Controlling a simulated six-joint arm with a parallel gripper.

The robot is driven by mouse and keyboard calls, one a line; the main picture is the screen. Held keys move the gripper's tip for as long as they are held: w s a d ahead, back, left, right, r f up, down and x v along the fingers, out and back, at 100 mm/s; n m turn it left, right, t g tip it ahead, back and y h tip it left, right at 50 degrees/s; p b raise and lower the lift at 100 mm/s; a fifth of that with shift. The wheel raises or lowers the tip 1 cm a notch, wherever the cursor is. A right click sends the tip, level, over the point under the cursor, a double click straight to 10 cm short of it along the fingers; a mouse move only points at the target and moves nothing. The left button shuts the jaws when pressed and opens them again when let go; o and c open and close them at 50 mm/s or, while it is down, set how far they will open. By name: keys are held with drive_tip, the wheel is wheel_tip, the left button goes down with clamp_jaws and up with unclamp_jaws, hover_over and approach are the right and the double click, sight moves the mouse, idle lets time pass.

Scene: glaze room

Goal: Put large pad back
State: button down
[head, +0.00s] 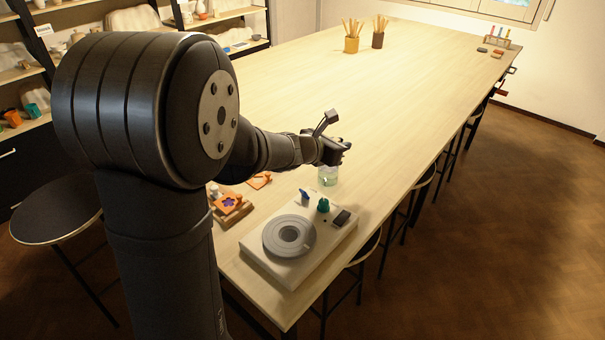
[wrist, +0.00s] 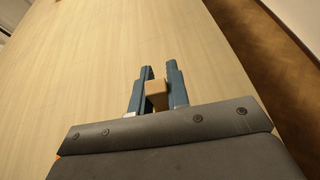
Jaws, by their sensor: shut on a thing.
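My gripper (head: 336,152) is at the end of my outstretched arm, over the near part of the long table. In the wrist view my gripper (wrist: 161,78) has its two blue-grey fingers shut on a small tan block (wrist: 156,96), which looks like the pad. Only part of the block shows between the fingers, so its full size is hidden. In the head view I cannot make the block out. A pale machine (head: 262,250) with a grey ring (head: 289,236) stands on the table's near end. A blue piece (head: 304,196) and a green piece (head: 323,205) are on its far side.
A clear greenish jar (head: 328,176) stands just below my gripper. Orange pieces (head: 259,180) and a wooden board (head: 236,217) lie left of the machine. Two tool pots (head: 351,44) stand far back. The middle of the table (head: 300,90) is clear; stools line its right edge.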

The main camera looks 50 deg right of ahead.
drive_tip(key=shift+s+a+f+t, duration=0.15)
drive_tip(key=shift+a+f+t, duration=0.05)
drive_tip(key=shift+a+t, duration=0.1)
drive_tip(key=shift+w+f+n, duration=0.2)
drive_tip(key=shift+n, duration=0.1)
hover_over(304, 173)
wheel_tip(304, 173, down, 7)
drive_tip(key=shift+r, duration=0.1)
drive_tip(key=shift+f, duration=1.95)
drive_tip(key=shift+f, duration=0.1)
drive_tip(key=c, duration=1.7)
unclamp_jaws()
drive_tip(key=shift+f, duration=0.1)
drive_tip(key=shift+c, duration=0.2)
drive_tip(key=o, duration=0.4)
drive_tip(key=shift+c, duration=0.2)
